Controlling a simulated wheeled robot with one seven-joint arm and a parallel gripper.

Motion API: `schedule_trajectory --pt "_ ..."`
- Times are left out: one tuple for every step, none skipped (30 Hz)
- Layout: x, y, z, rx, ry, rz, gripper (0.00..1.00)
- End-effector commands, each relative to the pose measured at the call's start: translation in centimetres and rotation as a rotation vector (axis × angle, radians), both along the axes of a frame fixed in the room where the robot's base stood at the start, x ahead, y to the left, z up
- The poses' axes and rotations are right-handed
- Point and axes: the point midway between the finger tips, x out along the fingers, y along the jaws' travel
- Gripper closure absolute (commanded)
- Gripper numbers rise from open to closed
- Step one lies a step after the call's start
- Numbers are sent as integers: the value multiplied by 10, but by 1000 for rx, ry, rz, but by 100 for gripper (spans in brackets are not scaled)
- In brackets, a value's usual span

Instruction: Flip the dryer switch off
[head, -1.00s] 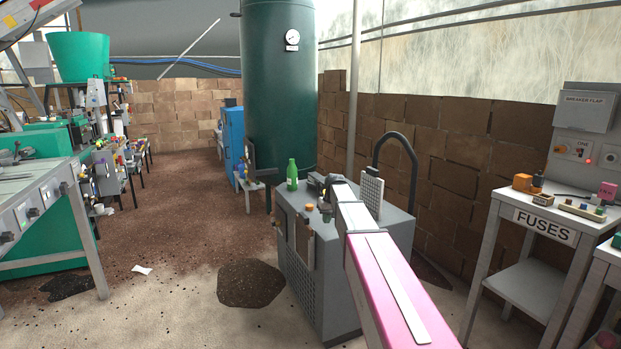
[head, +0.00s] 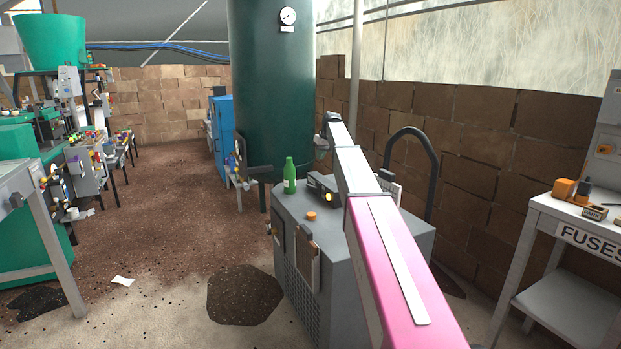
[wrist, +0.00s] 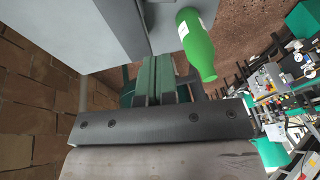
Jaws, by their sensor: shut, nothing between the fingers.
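The grey floor cabinet (head: 295,225), which I take to be the dryer, stands in the middle of the head view. On its top is a small dark box (head: 316,184) with a lit yellow lamp (head: 328,197). I cannot make out a switch; my arm covers part of the cabinet top. My gripper (head: 321,146) is above and beyond the dark box, apart from it and partly hidden by my arm. In the wrist view its fingers (wrist: 158,75) are together and empty, with the cabinet's grey surfaces beside them.
A green bottle (head: 290,175) stands on the cabinet top near the dark box, beside the fingers in the wrist view. An orange cap (head: 310,216) lies in front. A black hose (head: 432,165) arches behind. The fuses table (head: 575,235) is right; floor left is open.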

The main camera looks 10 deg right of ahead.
Motion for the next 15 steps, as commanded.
schedule_trajectory --pt "1 0 1 1 0 1 100" --pt "1 0 1 1 0 1 100" --pt "0 0 1 1 0 1 100" --pt "0 0 1 1 0 1 100" --pt "0 0 1 1 0 1 100" --pt "0 0 1 1 0 1 100" --pt "0 0 1 1 0 1 100" --pt "0 0 1 1 0 1 100" --pt "0 0 1 1 0 1 100" --pt "0 0 0 1 0 1 100" --pt "1 0 -1 1 0 1 100" --pt "1 1 -2 1 0 1 100" --pt "2 1 -4 1 0 1 100" --pt "2 2 -7 1 0 1 100" --pt "3 2 -11 0 1 1 100"
